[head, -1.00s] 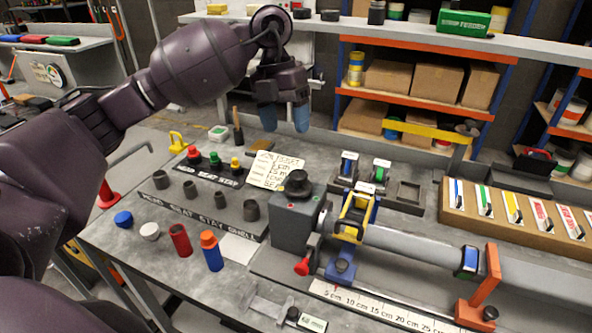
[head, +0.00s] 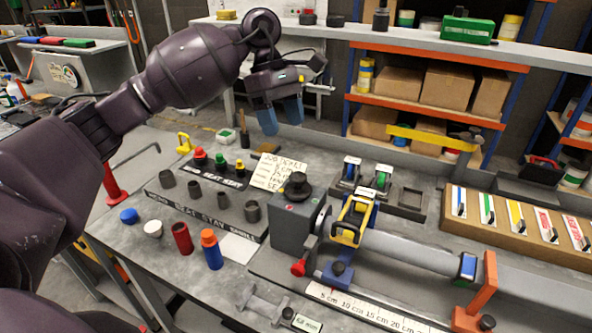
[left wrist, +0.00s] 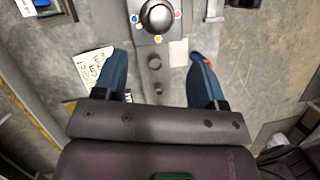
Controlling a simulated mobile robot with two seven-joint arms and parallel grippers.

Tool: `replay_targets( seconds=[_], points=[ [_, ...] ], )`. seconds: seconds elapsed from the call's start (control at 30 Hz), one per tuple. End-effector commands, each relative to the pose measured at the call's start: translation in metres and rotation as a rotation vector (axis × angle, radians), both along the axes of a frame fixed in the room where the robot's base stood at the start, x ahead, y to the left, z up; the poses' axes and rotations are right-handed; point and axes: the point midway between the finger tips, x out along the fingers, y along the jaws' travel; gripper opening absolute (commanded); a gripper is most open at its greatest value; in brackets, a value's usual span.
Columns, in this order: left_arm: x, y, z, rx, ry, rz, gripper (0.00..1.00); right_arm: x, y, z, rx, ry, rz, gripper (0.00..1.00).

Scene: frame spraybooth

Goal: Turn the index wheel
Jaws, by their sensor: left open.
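The index wheel appears to be the black round knob (head: 297,185) on top of the grey box (head: 290,232). In the left wrist view the knob (left wrist: 157,15) is at the top, with small coloured dots around it on the box. My left gripper (head: 280,115) is open and empty, fingers pointing down, above and behind the box in the head view. In the left wrist view its two blue fingers (left wrist: 160,82) are wide apart, with the knob beyond their tips and not between them. My right gripper is not in view.
A grey tube (head: 415,248) with a yellow clamp (head: 355,218) extends right from the box. A seat block (head: 205,208) with dark sockets stands left of it. Red (head: 182,238) and blue (head: 211,249) cylinders stand in front. A handwritten card (head: 279,171) lies behind the box.

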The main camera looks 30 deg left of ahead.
Motion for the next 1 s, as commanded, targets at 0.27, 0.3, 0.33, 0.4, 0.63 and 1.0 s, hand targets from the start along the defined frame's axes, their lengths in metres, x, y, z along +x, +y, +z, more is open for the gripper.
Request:
replay_targets(
  seconds=[0.27, 0.3, 0.33, 0.4, 0.63, 1.0],
  points=[
    [0.000, -0.001, -0.001, -0.026, -0.066, -0.171, 0.65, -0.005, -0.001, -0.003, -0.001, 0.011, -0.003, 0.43],
    [0.000, -0.001, -0.003, -0.027, -0.067, -0.175, 0.65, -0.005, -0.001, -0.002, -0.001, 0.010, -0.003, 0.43],
    [-0.001, -0.002, -0.005, -0.027, -0.068, -0.176, 0.65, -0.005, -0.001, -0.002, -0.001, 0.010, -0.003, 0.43],
    [-0.002, -0.004, -0.011, -0.027, -0.065, -0.175, 0.65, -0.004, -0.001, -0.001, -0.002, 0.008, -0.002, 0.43],
    [-0.007, -0.018, -0.044, -0.027, -0.065, -0.174, 0.65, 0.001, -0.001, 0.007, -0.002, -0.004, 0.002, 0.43],
    [-0.014, -0.036, -0.092, -0.028, -0.066, -0.173, 0.65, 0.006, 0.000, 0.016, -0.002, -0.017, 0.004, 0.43]
  ],
)
